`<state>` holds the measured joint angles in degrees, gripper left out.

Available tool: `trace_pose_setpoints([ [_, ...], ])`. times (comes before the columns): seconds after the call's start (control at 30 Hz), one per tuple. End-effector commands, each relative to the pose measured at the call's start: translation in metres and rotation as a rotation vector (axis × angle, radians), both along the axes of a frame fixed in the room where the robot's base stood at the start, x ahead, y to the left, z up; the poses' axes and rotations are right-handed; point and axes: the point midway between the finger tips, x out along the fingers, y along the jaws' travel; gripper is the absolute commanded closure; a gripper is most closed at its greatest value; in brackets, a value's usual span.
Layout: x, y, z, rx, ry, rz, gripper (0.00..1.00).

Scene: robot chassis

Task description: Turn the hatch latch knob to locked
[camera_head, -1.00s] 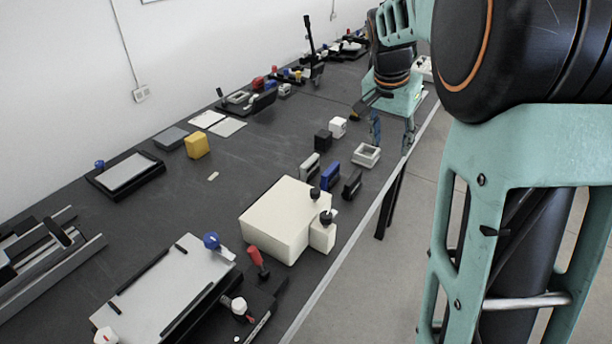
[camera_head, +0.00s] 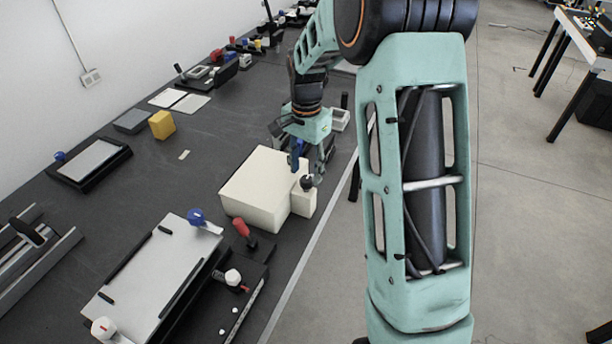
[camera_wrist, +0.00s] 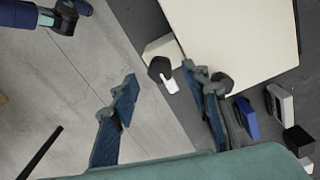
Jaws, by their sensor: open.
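A cream box (camera_head: 258,190) stands at the table's front edge, with a small cream block (camera_head: 302,204) on its near right side. A black knob (camera_head: 306,184) sits on that block. In the wrist view the knob (camera_wrist: 159,68) has a white pointer (camera_wrist: 169,86) angled down and right. My gripper (camera_head: 308,170) is open above the knob, blue-padded fingers apart. In the wrist view the knob appears between the fingertips (camera_wrist: 160,78), with no clear contact. A second dark knob (camera_wrist: 222,82) on the box is partly hidden behind the right finger.
A grey plate fixture (camera_head: 150,270) with a blue knob (camera_head: 196,216) lies to the left. A red-handled lever (camera_head: 241,228) and a white knob (camera_head: 233,277) stand beside it. Small blocks, blue (camera_wrist: 246,118) and grey (camera_wrist: 280,103), are close to the right finger.

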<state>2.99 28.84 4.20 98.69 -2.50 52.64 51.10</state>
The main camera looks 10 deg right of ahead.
Motion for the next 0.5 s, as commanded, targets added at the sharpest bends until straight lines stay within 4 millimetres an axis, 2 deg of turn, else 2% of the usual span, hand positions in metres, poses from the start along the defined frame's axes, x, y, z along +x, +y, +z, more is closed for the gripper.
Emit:
trace_pose_setpoints([
  [0.1,0.000,0.000,-0.016,0.000,0.001,0.000,0.57],
  [0.2,0.000,0.000,-0.024,-0.001,0.001,0.001,0.57],
  [0.5,0.000,0.000,-0.029,-0.001,-0.002,0.001,0.57],
])
